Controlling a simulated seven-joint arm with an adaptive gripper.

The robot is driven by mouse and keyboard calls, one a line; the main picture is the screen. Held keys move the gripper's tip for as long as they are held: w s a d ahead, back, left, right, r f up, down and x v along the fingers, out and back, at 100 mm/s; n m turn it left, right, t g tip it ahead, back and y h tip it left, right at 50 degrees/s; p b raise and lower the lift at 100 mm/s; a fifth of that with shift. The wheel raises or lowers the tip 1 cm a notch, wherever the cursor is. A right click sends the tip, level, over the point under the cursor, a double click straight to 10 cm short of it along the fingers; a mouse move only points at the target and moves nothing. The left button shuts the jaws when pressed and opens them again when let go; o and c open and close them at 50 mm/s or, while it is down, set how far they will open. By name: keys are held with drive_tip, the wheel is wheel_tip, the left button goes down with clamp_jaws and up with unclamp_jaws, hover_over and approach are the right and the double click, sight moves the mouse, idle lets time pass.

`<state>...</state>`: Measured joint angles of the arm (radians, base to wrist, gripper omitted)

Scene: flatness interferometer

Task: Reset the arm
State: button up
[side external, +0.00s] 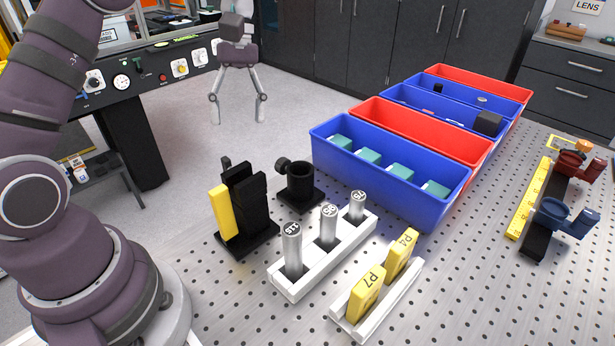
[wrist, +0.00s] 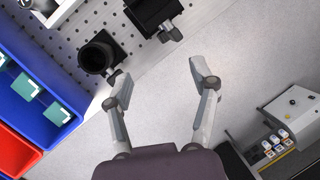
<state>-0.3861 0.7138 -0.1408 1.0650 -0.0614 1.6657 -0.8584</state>
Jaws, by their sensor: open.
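My gripper (side external: 238,108) hangs in the air past the far-left edge of the perforated table, with its fingers pointing down. Its two fingers are spread wide and nothing is between them. In the wrist view my gripper (wrist: 160,82) is also open and empty, over bare grey floor. The black round holder (wrist: 98,55) shows beyond the left fingertip in that view, apart from it as far as I can tell.
The perforated table (side external: 240,310) carries a black mount with a yellow plate (side external: 220,212), a white rack of silver cylinders (side external: 290,285), a yellow-block rack (side external: 345,328) and blue and red bins (side external: 440,205). A control panel (side external: 150,72) stands behind my arm.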

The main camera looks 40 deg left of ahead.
drive_tip(key=s+d+r+m+t+y, duration=0.1)
drive_tip(key=s+d+r+m+t, duration=0.1)
drive_tip(key=s+d+m+t, duration=0.1)
drive_tip(key=s+d+r+m+t+y, duration=0.1)
drive_tip(key=s+d+r+m+t, duration=0.1)
drive_tip(key=s+d+m+t, duration=0.2)
drive_tip(key=s+m+t, duration=0.1)
drive_tip(key=s+m, duration=0.2)
drive_tip(key=m, duration=0.3)
drive_tip(key=shift+s+d+m+t, duration=0.15)
drive_tip(key=shift+m+t, duration=0.15)
